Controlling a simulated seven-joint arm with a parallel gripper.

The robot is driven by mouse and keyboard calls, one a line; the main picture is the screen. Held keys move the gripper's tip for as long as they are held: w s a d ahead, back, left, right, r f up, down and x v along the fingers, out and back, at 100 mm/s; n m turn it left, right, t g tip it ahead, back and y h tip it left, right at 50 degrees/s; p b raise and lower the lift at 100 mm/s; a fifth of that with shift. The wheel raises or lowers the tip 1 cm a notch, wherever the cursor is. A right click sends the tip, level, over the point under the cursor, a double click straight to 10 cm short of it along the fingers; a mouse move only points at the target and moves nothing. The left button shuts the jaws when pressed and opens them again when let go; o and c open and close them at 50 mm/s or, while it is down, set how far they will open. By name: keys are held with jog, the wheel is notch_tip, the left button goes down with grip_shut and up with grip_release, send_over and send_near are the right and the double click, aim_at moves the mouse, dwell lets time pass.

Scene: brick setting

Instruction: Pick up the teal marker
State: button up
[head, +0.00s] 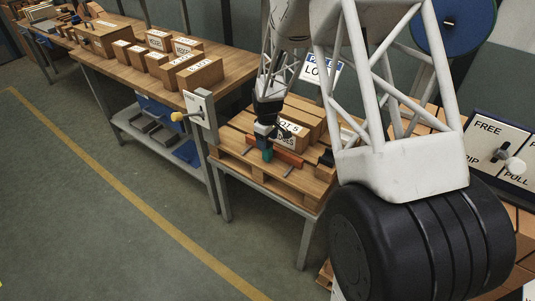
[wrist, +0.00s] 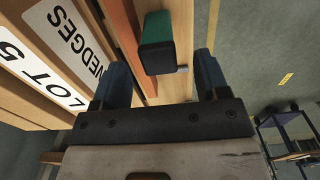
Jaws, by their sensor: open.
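The teal marker (wrist: 155,42) is a short block-like piece with a dark end face. In the wrist view it lies ahead, between the lines of my two fingers. In the head view the teal marker (head: 267,154) shows on the wooden pallet (head: 231,149), just below my gripper. My gripper (head: 264,136) is open, with its dark blue fingers apart. In the wrist view my gripper (wrist: 163,65) is empty between the fingers, and I cannot tell whether the fingertips reach beside the marker.
A box labelled LOT 5 WEDGES (wrist: 65,45) stands close on the left in the wrist view. An orange-red strip (head: 288,158) lies beside the marker. A workbench with several labelled boxes (head: 200,74) stands to the left. A lever panel (head: 499,150) is at right.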

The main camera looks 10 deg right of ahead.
aim_at(268, 143)
jog(key=shift+d+f, duration=0.1)
jog(key=shift+f, duration=2)
jog(key=c, duration=1)
jog(key=shift+r, duration=0.15)
jog(key=shift+r, duration=0.75)
notch_tip(268, 143, up, 2)
jog(key=shift+r, duration=0.1)
jog(key=s, duration=1)
jog(key=s+r, duration=0.1)
jog(key=s, duration=0.5)
jog(key=shift+d, duration=0.35)
